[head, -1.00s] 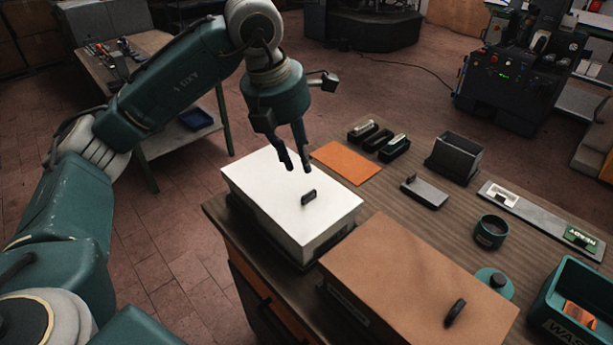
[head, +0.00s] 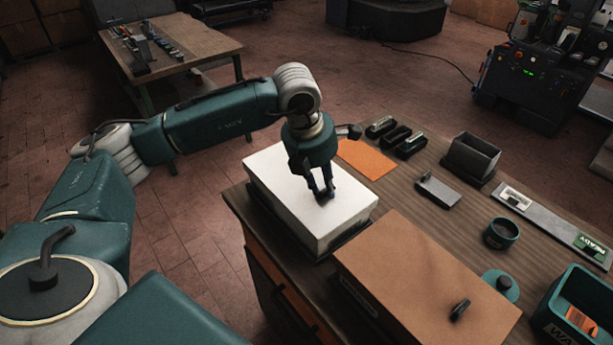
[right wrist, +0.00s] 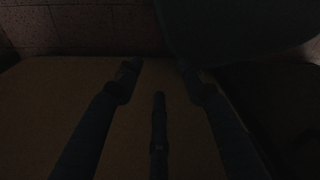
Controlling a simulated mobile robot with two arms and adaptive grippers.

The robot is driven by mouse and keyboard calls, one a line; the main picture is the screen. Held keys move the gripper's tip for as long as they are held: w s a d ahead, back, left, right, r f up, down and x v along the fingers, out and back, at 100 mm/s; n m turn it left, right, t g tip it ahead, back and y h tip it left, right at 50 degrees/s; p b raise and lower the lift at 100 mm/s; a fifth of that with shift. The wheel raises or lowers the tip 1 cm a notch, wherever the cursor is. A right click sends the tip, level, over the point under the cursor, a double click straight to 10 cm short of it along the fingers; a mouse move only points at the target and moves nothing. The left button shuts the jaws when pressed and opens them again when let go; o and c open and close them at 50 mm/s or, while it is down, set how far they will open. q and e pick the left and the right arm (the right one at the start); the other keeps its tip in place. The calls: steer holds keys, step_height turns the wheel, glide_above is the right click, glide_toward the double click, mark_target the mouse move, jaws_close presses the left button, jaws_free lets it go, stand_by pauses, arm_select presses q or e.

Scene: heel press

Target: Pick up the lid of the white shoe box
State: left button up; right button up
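The white shoe box (head: 290,210) stands at the near left edge of the workbench, its lid (head: 283,178) seated on top. My left gripper (head: 322,193) points down at the lid's dark handle, with a fingertip on either side of it. The fingers hide most of the handle, so I cannot tell whether they grip it. In the dark right wrist view my right gripper (right wrist: 160,82) has its two outer fingers apart, with a dark bar between them and nothing visibly held. It is not in the head view.
A brown box (head: 415,275) with a dark handle stands close on the right. Behind the white box lie an orange sheet (head: 366,159) and several dark holders. A grey open bin (head: 471,157), a green cup (head: 501,233) and a green tray (head: 545,312) are further right.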

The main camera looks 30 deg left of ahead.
arm_select(q)
steer(key=shift+c, duration=0.5)
steer(key=shift+d, duration=0.1)
steer(key=c, duration=0.4)
arm_select(e)
steer(key=shift+s+f, duration=0.1)
steer(key=shift+s, duration=0.55)
arm_select(q)
steer(key=shift+r, duration=0.1)
arm_select(e)
steer(key=shift+d, duration=0.1)
arm_select(q)
steer(key=shift+w+r, duration=0.1)
steer(key=shift+r, duration=0.55)
steer(key=shift+r+b, duration=1.6)
steer(key=shift+r, duration=7.7)
arm_select(e)
steer(key=shift+w+d+f, duration=0.1)
steer(key=shift+w+f, duration=0.05)
steer(key=shift+f, duration=1.4)
